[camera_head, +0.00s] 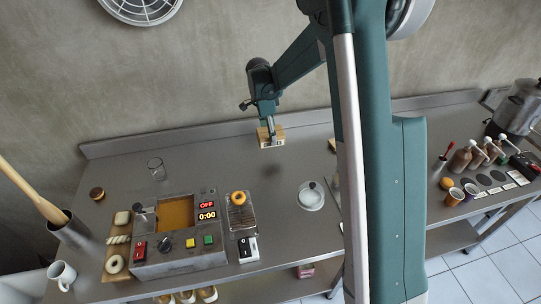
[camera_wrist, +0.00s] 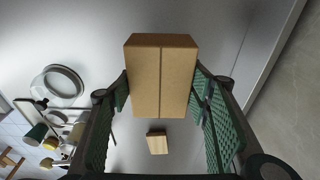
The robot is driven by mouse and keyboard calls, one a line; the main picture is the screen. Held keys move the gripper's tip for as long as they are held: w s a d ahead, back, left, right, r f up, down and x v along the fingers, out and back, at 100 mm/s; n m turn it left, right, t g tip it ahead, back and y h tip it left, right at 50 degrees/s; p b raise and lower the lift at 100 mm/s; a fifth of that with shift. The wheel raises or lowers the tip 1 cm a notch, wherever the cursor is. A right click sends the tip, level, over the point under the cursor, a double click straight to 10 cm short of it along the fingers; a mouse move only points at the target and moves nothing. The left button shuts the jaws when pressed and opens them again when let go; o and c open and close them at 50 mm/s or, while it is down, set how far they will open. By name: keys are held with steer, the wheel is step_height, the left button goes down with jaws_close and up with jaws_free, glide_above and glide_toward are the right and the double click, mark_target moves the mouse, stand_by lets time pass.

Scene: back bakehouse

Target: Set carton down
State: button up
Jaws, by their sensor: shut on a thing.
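The carton (camera_wrist: 160,78) is a brown cardboard box with a seam down its middle. In the wrist view it sits between the green pads of my gripper (camera_wrist: 160,95), which is shut on it from both sides. In the head view the carton (camera_head: 271,142) shows as a small tan box below the end of my arm, near the back of the steel counter. My gripper (camera_head: 270,125) is above it and partly hides it. A dark shadow lies on the counter in front of the carton, apart from it, so the carton appears held above the surface.
A fryer (camera_head: 178,240) with red displays stands at the front left, beside a doughnut (camera_head: 239,198) on a rack. A glass (camera_head: 156,168), a lidded glass dish (camera_head: 311,196) and bottles (camera_head: 461,158) stand on the counter. A small tan block (camera_wrist: 157,143) lies below the carton in the wrist view. The counter's middle is clear.

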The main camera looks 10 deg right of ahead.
steer(key=shift+f, duration=2.95)
steer(key=shift+f, duration=1.9)
steer(key=shift+f, duration=0.15)
steer(key=o, duration=1)
steer(key=shift+o, duration=0.2)
steer(key=r, duration=0.4)
steer(key=a+r, duration=0.1)
steer(key=r, duration=0.7)
steer(key=shift+a+r, duration=0.1)
steer(key=shift+a, duration=0.3)
